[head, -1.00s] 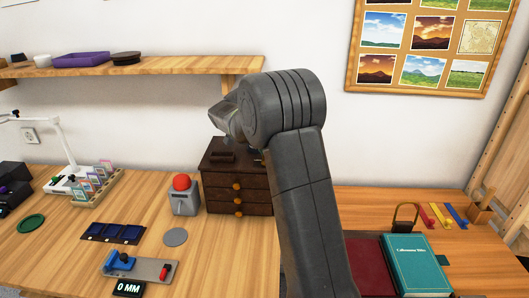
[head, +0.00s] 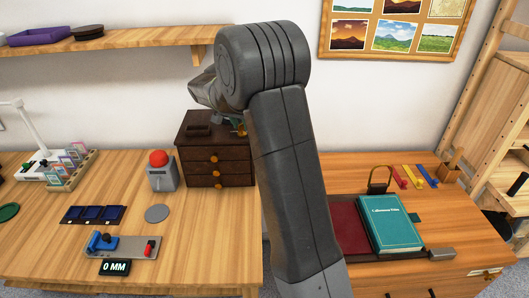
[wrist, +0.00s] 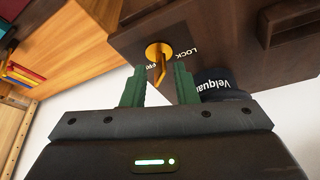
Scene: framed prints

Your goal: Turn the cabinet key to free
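The cabinet (head: 203,168) is a small dark brown chest with several drawers and round knobs, standing on the desk left of my arm. In the wrist view its dark face (wrist: 215,30) carries a yellow key (wrist: 158,67) in a round yellow plate. The word LOCK is printed to the right of the plate; a second, partly covered label sits below it. My gripper (wrist: 157,75) is open, with its green fingers on either side of the key's grip. Gaps show between key and fingers. In the head view my arm hides most of the gripper.
A dark cylinder lettered "Velquar" (wrist: 216,84) is close behind the right finger. A red-button box (head: 161,170) stands left of the cabinet. A shelf (head: 120,42) hangs above left.

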